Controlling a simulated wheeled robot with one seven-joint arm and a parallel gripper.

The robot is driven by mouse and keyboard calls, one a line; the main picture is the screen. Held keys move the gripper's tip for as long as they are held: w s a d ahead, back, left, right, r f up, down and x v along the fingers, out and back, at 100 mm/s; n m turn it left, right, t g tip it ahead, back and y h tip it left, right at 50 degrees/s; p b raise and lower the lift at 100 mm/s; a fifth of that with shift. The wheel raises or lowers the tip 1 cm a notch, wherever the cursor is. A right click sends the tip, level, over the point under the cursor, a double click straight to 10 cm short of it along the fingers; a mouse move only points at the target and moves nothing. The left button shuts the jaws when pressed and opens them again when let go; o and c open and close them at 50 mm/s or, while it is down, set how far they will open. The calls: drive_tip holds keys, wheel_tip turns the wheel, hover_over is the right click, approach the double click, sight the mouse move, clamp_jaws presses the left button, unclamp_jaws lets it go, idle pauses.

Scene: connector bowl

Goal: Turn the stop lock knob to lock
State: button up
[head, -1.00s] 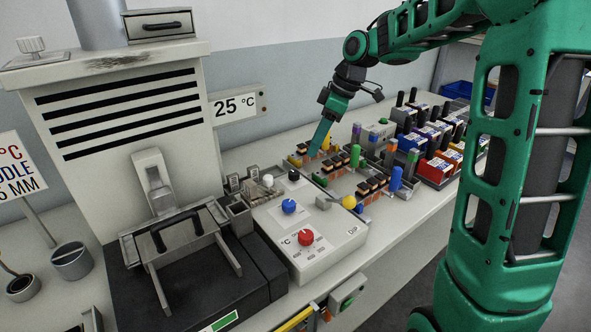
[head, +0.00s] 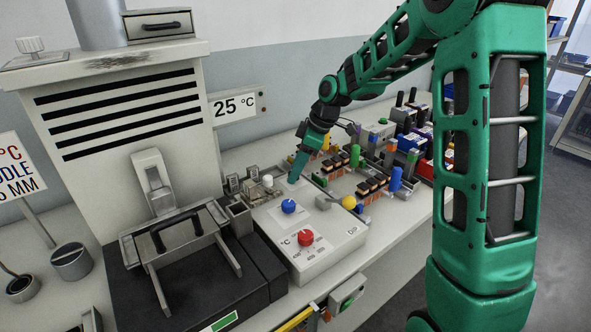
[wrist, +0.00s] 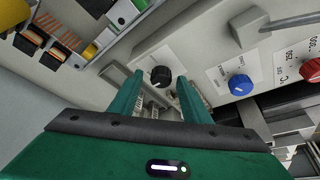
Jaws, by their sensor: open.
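A black round knob (wrist: 160,76) with a pale mark sits on the light grey control panel (wrist: 184,48) in the wrist view. No label naming it as the stop lock is readable. My gripper (wrist: 159,79) is open, with one green fingertip on either side of the knob in the picture. I cannot tell whether the fingers touch it. In the head view my gripper (head: 293,178) points down at the back of the panel (head: 331,245) and hides the black knob.
A blue knob (head: 289,206) and a red knob (head: 305,238) stand nearer on the same panel. A white knob (head: 267,181) is just left of my gripper. A yellow ball (head: 349,202) and trays of connectors lie to the right. A furnace (head: 130,110) stands at the left.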

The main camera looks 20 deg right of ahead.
drive_tip(key=shift+f, duration=0.1)
drive_tip(key=c, duration=1)
drive_tip(key=shift+c, duration=0.2)
drive_tip(key=m, duration=0.2)
drive_tip(key=m+t+h, duration=0.1)
drive_tip(key=m, duration=0.1)
drive_tip(key=shift+a+m+t, duration=0.15)
drive_tip(key=shift+m+t, duration=0.15)
drive_tip(key=shift+m, duration=0.1)
drive_tip(key=m+h, duration=0.1)
drive_tip(key=m, duration=0.3)
drive_tip(key=shift+s+a+m+t+h, duration=0.1)
drive_tip(key=shift+a+m+t+h, duration=0.05)
drive_tip(key=shift+m+t+h, duration=0.2)
drive_tip(key=m+h, duration=0.1)
drive_tip(key=m, duration=0.3)
drive_tip(key=shift+a+h, duration=0.15)
drive_tip(key=shift+h, duration=0.2)
drive_tip(key=shift+a+m+h, duration=0.1)
drive_tip(key=shift+m+h, duration=0.7)
drive_tip(key=shift+m, duration=1.35)
